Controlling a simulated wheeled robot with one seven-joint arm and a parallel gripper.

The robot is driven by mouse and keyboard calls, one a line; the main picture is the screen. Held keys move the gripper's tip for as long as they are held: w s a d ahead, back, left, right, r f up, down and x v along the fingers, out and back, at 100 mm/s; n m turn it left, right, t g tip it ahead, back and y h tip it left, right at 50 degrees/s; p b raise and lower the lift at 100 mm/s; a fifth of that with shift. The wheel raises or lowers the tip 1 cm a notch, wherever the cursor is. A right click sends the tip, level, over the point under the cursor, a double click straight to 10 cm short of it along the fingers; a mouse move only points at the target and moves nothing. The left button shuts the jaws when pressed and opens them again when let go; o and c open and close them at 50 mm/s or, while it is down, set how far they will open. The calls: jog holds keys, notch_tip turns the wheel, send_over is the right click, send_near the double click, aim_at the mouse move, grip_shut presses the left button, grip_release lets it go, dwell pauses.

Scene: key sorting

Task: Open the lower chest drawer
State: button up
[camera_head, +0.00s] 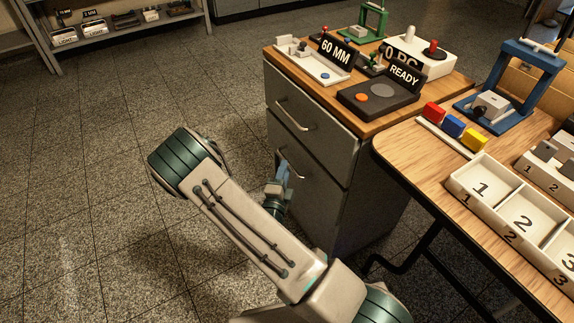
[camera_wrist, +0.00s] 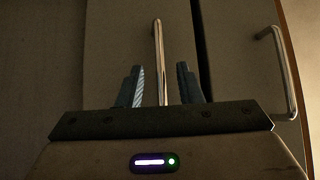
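The grey chest (camera_head: 350,200) has an upper drawer (camera_head: 310,115) and a lower drawer (camera_head: 310,200); both fronts look closed. The lower drawer's bar handle (camera_head: 293,168) is partly covered by my gripper (camera_head: 282,176) in the head view. In the wrist view, the lower drawer front (camera_wrist: 118,45) fills the middle, and its handle (camera_wrist: 158,50) runs between the two fingers of my gripper (camera_wrist: 160,82). The fingers are apart, with a visible gap on each side of the handle. The upper drawer's handle (camera_wrist: 288,75) shows at the right.
The chest's wooden top (camera_head: 290,52) carries small fixtures and signs. A wooden table (camera_head: 420,150) with a numbered white tray (camera_head: 480,200) stands close at the right. A shelf (camera_head: 110,30) stands at the far left. The floor (camera_head: 90,190) left of the chest is clear.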

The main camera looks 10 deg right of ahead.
jog(key=shift+b+x, duration=0.4)
jog(key=shift+x, duration=1.65)
grip_shut()
jog(key=shift+a, duration=0.1)
jog(key=s+a+p, duration=0.3)
jog(key=a, duration=0.8)
jog(key=s+a+p, duration=0.3)
jog(key=s+a, duration=0.1)
jog(key=a, duration=0.7)
jog(key=shift+s, duration=0.2)
jog(key=shift+a, duration=0.1)
grip_release()
